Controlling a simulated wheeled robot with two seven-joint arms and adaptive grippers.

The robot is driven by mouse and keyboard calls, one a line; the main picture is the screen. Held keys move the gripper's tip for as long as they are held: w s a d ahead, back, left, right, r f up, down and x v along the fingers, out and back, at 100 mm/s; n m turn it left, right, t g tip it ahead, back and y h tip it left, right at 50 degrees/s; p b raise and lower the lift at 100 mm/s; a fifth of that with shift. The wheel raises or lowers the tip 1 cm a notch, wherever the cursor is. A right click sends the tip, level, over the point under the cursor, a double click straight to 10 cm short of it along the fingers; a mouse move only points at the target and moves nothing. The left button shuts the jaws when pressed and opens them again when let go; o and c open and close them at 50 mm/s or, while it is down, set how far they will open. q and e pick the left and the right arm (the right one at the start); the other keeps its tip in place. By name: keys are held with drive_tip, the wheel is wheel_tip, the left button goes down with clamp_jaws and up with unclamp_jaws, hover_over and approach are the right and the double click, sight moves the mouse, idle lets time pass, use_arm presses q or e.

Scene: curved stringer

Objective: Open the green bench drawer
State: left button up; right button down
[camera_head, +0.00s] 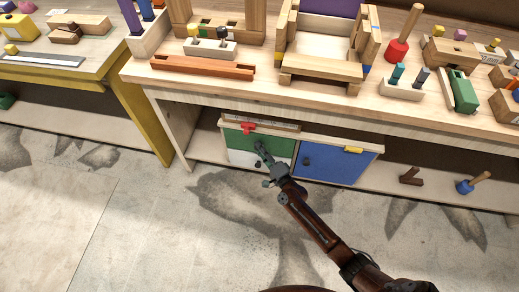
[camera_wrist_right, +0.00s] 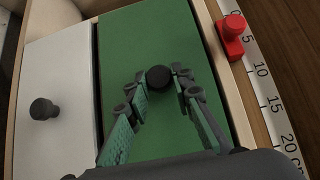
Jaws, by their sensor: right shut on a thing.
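The green drawer front (camera_head: 240,140) is in the cabinet under the workbench, at the upper left of that cabinet. It fills the middle of the right wrist view (camera_wrist_right: 130,40). Its dark round knob (camera_wrist_right: 158,78) sits between my right gripper's fingertips (camera_wrist_right: 158,82). My right gripper (camera_head: 263,150) reaches the drawer from the front right and is shut on the knob. The front looks about level with the white front (camera_wrist_right: 55,80) beside it in the wrist view; I cannot tell any small gap. My left gripper is not in view.
A red latch piece (camera_head: 248,127) sits on the cabinet's top edge above the green front. A blue front (camera_head: 335,167) with a yellow latch (camera_head: 353,150) is to the right. The bench top (camera_head: 300,100) overhangs the cabinet. The floor (camera_head: 140,220) before it is clear.

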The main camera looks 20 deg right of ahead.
drive_tip(key=shift+s, duration=0.15)
use_arm(q)
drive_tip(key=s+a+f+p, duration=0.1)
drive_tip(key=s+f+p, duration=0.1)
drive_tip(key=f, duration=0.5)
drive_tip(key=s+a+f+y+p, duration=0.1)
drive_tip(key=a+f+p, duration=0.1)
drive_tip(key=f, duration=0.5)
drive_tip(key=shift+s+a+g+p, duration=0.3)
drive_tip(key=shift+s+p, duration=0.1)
drive_tip(key=shift+p, duration=0.5)
use_arm(e)
drive_tip(key=s+a, duration=1.1)
drive_tip(key=s, duration=0.4)
drive_tip(key=shift+s, duration=0.4)
drive_tip(key=c, duration=1.7)
unclamp_jaws()
drive_tip(key=shift+d, duration=0.1)
